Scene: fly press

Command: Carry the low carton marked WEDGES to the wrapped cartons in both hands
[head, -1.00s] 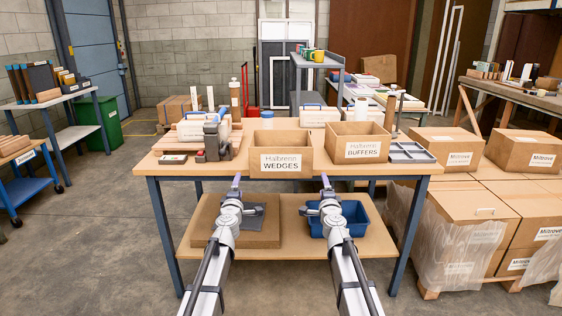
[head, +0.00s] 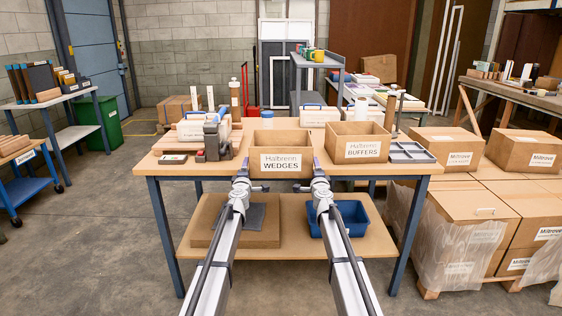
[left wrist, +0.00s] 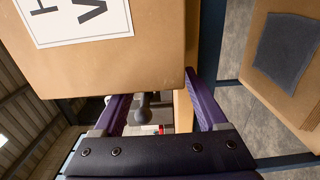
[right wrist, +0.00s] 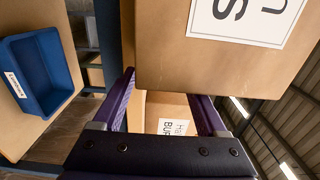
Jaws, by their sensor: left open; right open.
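The low open carton marked WEDGES (head: 281,155) stands at the front edge of the table. Its labelled front faces me. My left gripper (head: 242,173) is at its lower left front corner, and my right gripper (head: 317,171) is at its lower right front corner. In the left wrist view the carton (left wrist: 110,65) fills the top, beside and in front of the open purple fingers (left wrist: 158,100). In the right wrist view the carton (right wrist: 215,60) also lies close ahead of the open fingers (right wrist: 166,98). The wrapped cartons (head: 465,225) stand on a pallet at the right.
The carton marked BUFFERS (head: 362,151) stands just right of the WEDGES carton; a grey divided tray (head: 406,152) lies beyond it. A vise-like grey tool (head: 214,138) stands to the left. The lower shelf holds a blue bin (head: 350,216). Floor between table and pallet is narrow.

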